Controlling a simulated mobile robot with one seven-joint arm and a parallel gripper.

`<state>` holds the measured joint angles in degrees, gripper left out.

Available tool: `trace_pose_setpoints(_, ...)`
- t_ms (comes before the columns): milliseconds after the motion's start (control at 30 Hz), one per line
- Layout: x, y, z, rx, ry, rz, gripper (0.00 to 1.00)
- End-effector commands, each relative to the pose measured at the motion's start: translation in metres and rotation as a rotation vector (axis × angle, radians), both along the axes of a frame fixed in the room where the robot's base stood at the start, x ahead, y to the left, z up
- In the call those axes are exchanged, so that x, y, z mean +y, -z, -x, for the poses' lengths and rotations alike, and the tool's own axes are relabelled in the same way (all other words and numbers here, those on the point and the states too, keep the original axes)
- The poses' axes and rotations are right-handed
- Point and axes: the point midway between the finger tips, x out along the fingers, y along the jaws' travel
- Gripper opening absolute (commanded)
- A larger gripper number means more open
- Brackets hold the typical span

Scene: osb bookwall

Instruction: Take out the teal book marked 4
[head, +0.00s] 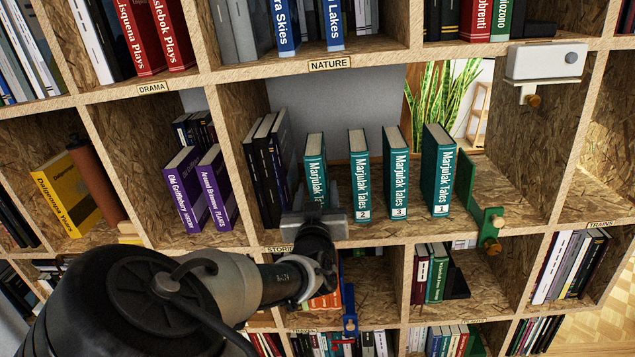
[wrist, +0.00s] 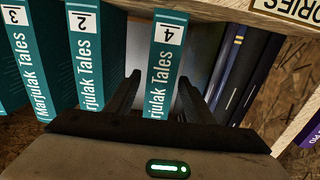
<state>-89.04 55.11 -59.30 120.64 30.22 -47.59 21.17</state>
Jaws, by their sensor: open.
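The teal book marked 4 (head: 314,150) stands upright in the STORIES compartment, leftmost of the teal Marjulak Tales books. Its lower spine is hidden behind my gripper (head: 316,208) in the head view. In the wrist view the book's spine (wrist: 165,62) shows its 4 label, with the picture turned over. My gripper (wrist: 158,95) is open, with one dark finger on each side of this book. I cannot tell whether the fingers touch it.
Teal books 2 (head: 358,180), 3 (head: 396,180) and 1 (head: 438,175) stand to the right, with gaps between. Dark books (head: 268,165) stand to the left. A green bookend (head: 470,190) stands beside book 1. The compartment's right part is clear.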

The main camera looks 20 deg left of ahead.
Motion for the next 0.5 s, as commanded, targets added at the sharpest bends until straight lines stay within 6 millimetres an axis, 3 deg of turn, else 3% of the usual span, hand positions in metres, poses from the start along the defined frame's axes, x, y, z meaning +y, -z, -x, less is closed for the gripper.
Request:
trace_pose_setpoints(167,0.0000,0.0000,0.0000,0.000,0.000,0.000,0.48)
trace_pose_setpoints(433,-0.0001,0.0001,0.0001,0.000,0.000,0.000,0.06)
trace_pose_setpoints(500,-0.0001,-0.0026,-0.0005,-0.005,0.000,-0.003,0.03)
